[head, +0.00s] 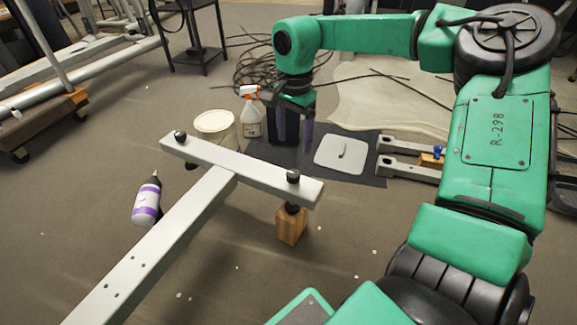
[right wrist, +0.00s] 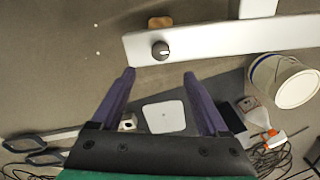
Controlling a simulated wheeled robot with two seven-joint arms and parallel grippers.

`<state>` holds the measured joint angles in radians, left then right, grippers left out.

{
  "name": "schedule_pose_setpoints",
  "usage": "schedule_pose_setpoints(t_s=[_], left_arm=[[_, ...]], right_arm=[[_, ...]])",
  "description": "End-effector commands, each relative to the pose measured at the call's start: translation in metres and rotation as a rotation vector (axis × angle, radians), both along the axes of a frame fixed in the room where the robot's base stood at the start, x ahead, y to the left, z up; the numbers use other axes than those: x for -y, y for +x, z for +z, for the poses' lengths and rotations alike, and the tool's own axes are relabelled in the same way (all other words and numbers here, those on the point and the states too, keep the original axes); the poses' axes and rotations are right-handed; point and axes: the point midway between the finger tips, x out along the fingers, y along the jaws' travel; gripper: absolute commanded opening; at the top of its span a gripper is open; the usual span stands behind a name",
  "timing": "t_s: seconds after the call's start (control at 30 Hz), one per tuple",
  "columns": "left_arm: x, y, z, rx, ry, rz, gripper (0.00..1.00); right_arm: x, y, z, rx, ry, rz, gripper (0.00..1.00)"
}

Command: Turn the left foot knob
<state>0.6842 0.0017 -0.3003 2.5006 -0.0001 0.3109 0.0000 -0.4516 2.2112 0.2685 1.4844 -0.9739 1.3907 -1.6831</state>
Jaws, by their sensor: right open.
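A grey T-shaped metal frame (head: 235,172) has a crossbar with a black knob near each end. The left knob (head: 180,136) is at the far left end. The right knob (head: 293,176) is above a wooden block (head: 291,226). My right gripper (head: 295,146) is open and empty, pointing down behind the crossbar and apart from both knobs. In the right wrist view, the knob above the block (right wrist: 160,50) lies just beyond the gap between the purple fingertips (right wrist: 159,73). The other knob is not visible there. My left gripper is not in view.
A white bucket (head: 216,125) and a spray bottle (head: 251,112) stand behind the crossbar. A purple-banded bottle (head: 146,204) is left of the frame. Cables lie behind.

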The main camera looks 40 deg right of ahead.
Motion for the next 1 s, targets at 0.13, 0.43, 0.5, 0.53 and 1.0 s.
schedule_pose_setpoints(t_s=[0.13,0.43,0.5,0.53,1.0], left_arm=[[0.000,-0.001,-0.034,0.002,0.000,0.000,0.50],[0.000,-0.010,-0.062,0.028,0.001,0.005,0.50],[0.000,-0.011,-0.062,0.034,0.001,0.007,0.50],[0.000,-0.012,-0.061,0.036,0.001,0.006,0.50],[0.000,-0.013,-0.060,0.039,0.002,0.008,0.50]], right_arm=[[0.000,0.000,-0.052,-0.002,0.003,-0.001,0.78],[0.000,0.000,-0.106,0.001,0.003,-0.004,0.78],[0.000,0.001,-0.107,0.002,0.004,-0.005,0.78],[0.000,0.001,-0.107,0.002,0.004,-0.005,0.78],[0.000,0.001,-0.106,0.002,0.004,-0.005,0.00]])
